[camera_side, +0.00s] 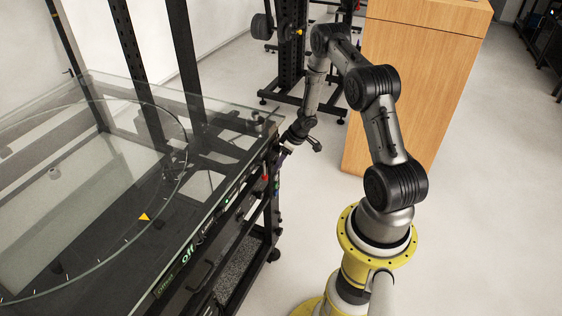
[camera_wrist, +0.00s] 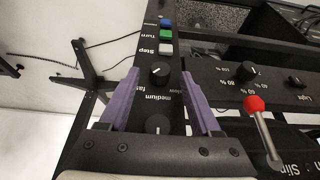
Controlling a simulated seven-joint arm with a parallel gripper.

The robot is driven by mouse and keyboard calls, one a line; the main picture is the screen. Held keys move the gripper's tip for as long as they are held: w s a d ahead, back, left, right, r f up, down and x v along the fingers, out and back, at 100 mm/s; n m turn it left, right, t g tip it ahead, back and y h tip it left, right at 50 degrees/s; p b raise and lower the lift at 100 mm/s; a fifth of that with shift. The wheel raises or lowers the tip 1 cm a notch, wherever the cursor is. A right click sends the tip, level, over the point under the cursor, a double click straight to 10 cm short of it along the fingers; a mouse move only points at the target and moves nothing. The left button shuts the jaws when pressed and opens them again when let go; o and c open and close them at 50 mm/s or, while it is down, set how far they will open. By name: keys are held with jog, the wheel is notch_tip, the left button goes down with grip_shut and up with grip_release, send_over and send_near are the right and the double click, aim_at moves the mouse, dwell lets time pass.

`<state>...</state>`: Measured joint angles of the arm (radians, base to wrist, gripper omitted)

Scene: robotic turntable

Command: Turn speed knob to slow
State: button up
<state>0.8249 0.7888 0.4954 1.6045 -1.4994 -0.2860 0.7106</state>
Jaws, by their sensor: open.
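In the wrist view, a dark round knob (camera_wrist: 159,72) with a small white mark sits on the black control panel. The labels fast, medium and slow appear upside down just below it in the picture, with slow on the right. The white mark's exact setting is too small to read. My gripper (camera_wrist: 161,67) is open, its two purple fingers on the left and right of this knob in the picture. I see no contact, and the distance to the panel is unclear. In the side view, my gripper (camera_side: 297,134) is at the frame's right end; the knob cannot be made out there.
A second knob (camera_wrist: 158,124) lies between the finger bases in the wrist view. Step (camera_wrist: 165,48) and green Turn (camera_wrist: 166,34) buttons lie beyond the fingertips. A red-tipped lever (camera_wrist: 254,103) and a percent knob (camera_wrist: 252,72) are right. The glass turntable (camera_side: 60,215) is left.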

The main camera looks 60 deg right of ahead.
jog(key=shift+w+f, duration=0.15)
jog(key=shift+f, duration=0.3)
grip_shut()
jog(key=shift+w+r+h, duration=0.1)
jog(key=shift+w+h, duration=0.1)
jog(key=shift+h, duration=0.2)
jog(key=shift+r+h, duration=0.1)
jog(key=shift+h, duration=0.6)
jog(key=shift+a+n+h, duration=0.15)
jog(key=shift+n+h, duration=0.15)
